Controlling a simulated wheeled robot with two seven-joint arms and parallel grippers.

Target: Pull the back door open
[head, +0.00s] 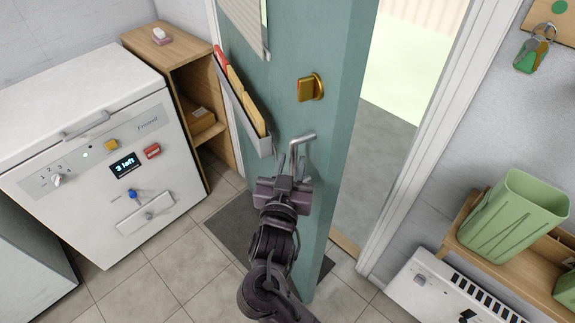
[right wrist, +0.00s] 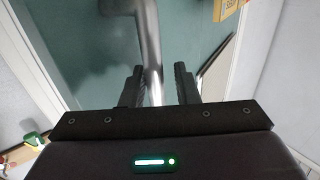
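The back door (head: 337,125) is a teal panel standing ajar, with the doorway open to its right. Its silver lever handle (head: 303,137) sits below a brass lock knob (head: 311,87). My right gripper (head: 292,165) is at the handle. In the right wrist view the handle (right wrist: 149,45) runs down between the two fingers of the gripper (right wrist: 158,88), with a gap visible on its right side, so the fingers look open around it. Contact with the handle cannot be made out. My left gripper is not in view.
A white washing machine (head: 75,185) and a wooden shelf (head: 165,50) stand left of the door. A dark mat (head: 232,222) lies under it. At right are the white door frame (head: 430,130), a white heater (head: 435,290) and a green bin (head: 512,215) on a shelf.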

